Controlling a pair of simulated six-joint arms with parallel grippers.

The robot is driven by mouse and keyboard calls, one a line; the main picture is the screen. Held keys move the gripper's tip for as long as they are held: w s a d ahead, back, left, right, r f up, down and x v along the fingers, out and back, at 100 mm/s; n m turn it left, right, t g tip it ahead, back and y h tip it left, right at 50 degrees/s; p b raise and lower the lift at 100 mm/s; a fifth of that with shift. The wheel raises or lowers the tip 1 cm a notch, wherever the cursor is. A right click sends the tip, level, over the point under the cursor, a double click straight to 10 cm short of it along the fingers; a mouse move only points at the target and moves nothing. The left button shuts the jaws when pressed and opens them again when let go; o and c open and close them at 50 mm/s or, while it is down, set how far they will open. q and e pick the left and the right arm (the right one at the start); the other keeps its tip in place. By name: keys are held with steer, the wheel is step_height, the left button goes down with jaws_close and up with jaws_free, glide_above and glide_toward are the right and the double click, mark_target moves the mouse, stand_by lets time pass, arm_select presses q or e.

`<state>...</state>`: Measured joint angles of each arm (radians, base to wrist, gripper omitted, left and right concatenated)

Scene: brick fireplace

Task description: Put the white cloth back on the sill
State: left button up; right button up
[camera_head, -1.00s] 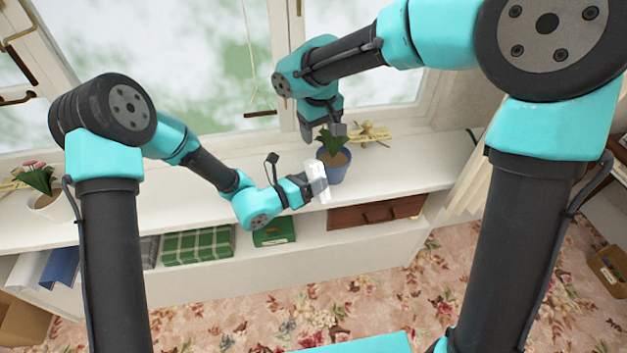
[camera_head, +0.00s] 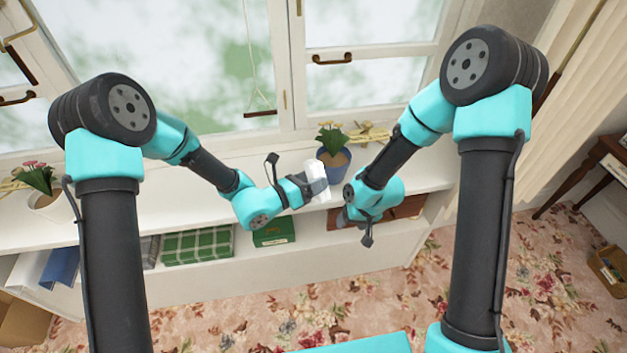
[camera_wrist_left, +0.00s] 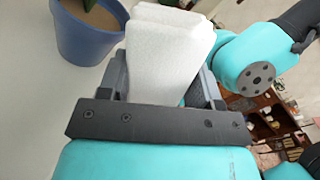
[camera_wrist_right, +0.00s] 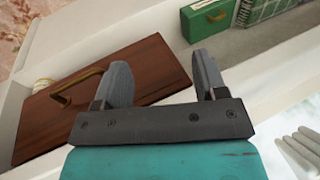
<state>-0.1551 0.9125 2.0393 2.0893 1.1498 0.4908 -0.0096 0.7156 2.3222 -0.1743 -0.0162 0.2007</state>
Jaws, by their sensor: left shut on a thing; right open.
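The white cloth (camera_head: 315,172) is gripped in my left gripper (camera_head: 318,184), by the front edge of the white sill (camera_head: 255,163) and just left of the blue plant pot. In the left wrist view the folded cloth (camera_wrist_left: 168,55) stands between the two fingers. I cannot tell whether it touches the sill. My right gripper (camera_wrist_right: 160,78) is open and empty, in front of a brown wooden drawer box (camera_wrist_right: 115,95) below the sill. In the head view its fingers are mostly hidden by its own wrist.
The blue pot with a green plant (camera_head: 335,158) stands on the sill close to the cloth. The sill's middle is clear.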

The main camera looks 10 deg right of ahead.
steer(key=s+d+f+m, duration=0.1)
steer(key=s+d+f, duration=0.1)
steer(key=s+f, duration=0.7)
steer(key=s, duration=0.2)
steer(key=shift+s+d+f+g, duration=0.15)
steer(key=shift+s+d+g, duration=0.15)
steer(key=shift+s+d, duration=0.05)
arm_select(q)
steer(key=shift+s, duration=0.15)
